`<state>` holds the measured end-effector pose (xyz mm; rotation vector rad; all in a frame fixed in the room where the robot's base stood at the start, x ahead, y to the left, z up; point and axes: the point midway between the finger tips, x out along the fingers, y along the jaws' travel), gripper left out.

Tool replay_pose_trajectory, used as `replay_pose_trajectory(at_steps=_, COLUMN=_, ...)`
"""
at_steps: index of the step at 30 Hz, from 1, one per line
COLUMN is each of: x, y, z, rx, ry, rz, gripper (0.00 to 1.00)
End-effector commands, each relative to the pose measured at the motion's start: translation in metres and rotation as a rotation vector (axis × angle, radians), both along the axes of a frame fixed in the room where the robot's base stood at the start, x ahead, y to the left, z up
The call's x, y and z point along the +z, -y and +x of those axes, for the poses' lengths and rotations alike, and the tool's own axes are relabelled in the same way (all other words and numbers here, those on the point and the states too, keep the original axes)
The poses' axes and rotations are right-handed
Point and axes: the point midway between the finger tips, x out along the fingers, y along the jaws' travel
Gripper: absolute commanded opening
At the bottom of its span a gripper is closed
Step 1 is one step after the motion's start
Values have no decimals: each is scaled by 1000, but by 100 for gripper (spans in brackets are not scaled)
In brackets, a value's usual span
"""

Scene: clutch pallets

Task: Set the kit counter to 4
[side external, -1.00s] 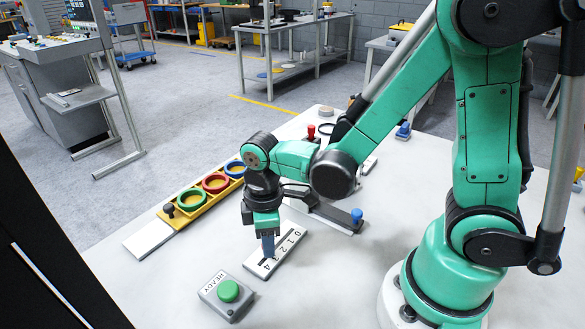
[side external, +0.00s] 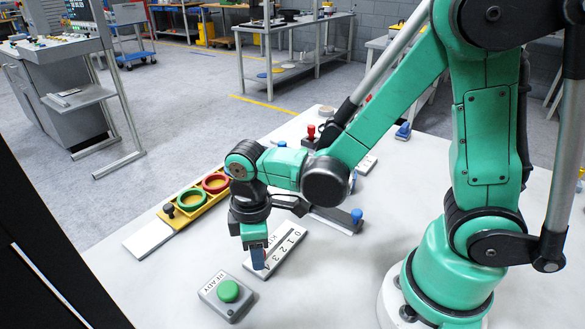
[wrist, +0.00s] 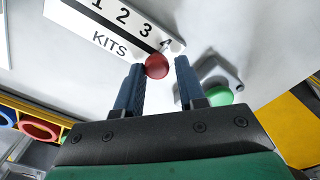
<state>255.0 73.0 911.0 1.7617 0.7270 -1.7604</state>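The kit counter (side external: 290,252) is a pale slab on the table with a row of digits and a slot, and its digits run up to 4 at the near end. It also shows in the wrist view (wrist: 75,22), marked KITS. Its red knob (wrist: 156,66) appears beside the 4 in the wrist view. My gripper (side external: 258,262) is over the 4 end in the side view and hides the knob there. In the wrist view my gripper (wrist: 159,64) has its two blue fingers apart, with the knob between the tips, close to the left one. I cannot tell whether they touch.
A grey box with a green button (side external: 228,291), marked READY, stands close to my gripper. A yellow rack (side external: 178,218) holds green and red rings. A blue-knobbed part (side external: 357,215) lies behind the counter.

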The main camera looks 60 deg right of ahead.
Motion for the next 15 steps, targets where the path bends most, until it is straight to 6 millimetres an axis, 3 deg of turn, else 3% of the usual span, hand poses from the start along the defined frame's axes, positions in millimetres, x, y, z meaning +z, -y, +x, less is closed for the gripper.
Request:
replay_pose_trajectory(at_steps=1, x=0, y=-2, z=0, rx=5, ry=1, rz=6, gripper=45)
replay_pose_trajectory(at_steps=3, x=0, y=-2, z=0, rx=5, ry=0, rz=6, gripper=59)
replay_pose_trajectory(at_steps=15, x=6, y=-1, z=0, rx=2, ry=0, rz=1, gripper=59)
